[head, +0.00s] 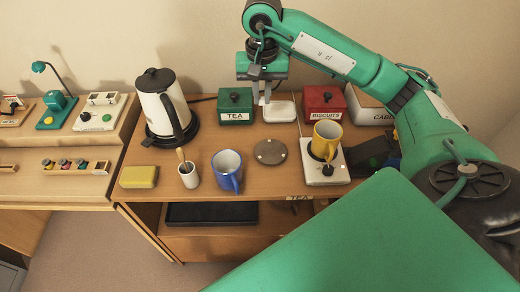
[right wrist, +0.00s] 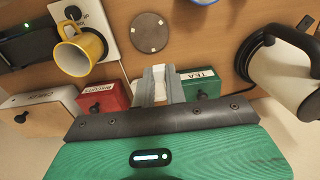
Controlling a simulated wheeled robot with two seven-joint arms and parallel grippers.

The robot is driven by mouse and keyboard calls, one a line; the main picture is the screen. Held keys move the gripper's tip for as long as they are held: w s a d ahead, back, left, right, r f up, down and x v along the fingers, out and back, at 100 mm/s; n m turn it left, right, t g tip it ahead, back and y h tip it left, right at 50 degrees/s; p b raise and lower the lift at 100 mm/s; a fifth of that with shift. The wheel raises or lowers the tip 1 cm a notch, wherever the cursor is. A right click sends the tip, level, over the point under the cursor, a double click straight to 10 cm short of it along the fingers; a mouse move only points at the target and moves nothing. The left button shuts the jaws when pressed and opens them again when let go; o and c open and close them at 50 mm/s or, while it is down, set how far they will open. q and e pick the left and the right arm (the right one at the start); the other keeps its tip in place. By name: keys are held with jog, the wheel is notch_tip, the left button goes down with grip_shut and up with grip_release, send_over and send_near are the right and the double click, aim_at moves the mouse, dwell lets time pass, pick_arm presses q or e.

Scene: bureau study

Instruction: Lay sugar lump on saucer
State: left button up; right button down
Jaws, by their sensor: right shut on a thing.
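My right gripper (head: 263,98) points down above the back of the desk, between the green TEA box and the red BISCUITS box. In the right wrist view its two grey fingers (right wrist: 162,86) are closed on a small white lump, the sugar lump (right wrist: 163,74). In the head view the lump is too small to make out clearly. A flat round grey-brown disc (head: 270,152) with small dots lies on the desk in front of the gripper, empty; it also shows in the right wrist view (right wrist: 150,32). I cannot tell whether it is the saucer. My left gripper is not in view.
A low white item (head: 280,111) lies beside the gripper. The TEA box (head: 235,105), BISCUITS box (head: 322,101) and kettle (head: 160,103) stand at the back. A blue mug (head: 227,172), white cup (head: 189,177) and yellow mug (head: 326,138) stand nearer the front.

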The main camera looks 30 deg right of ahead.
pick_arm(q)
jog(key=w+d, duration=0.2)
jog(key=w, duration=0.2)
pick_arm(e)
send_near(262, 151)
notch_tip(262, 151, down, 2)
jog(key=shift+a+f+p, duration=0.1)
jog(key=shift+p, duration=0.55)
jog(key=shift+f, duration=0.4)
notch_tip(262, 151, down, 3)
jog(key=shift+f+p, duration=0.1)
jog(key=shift+p, duration=0.2)
jog(key=shift+f, duration=0.3)
jog(key=c, duration=1.7)
grip_release()
jog(key=shift+o, duration=1.3)
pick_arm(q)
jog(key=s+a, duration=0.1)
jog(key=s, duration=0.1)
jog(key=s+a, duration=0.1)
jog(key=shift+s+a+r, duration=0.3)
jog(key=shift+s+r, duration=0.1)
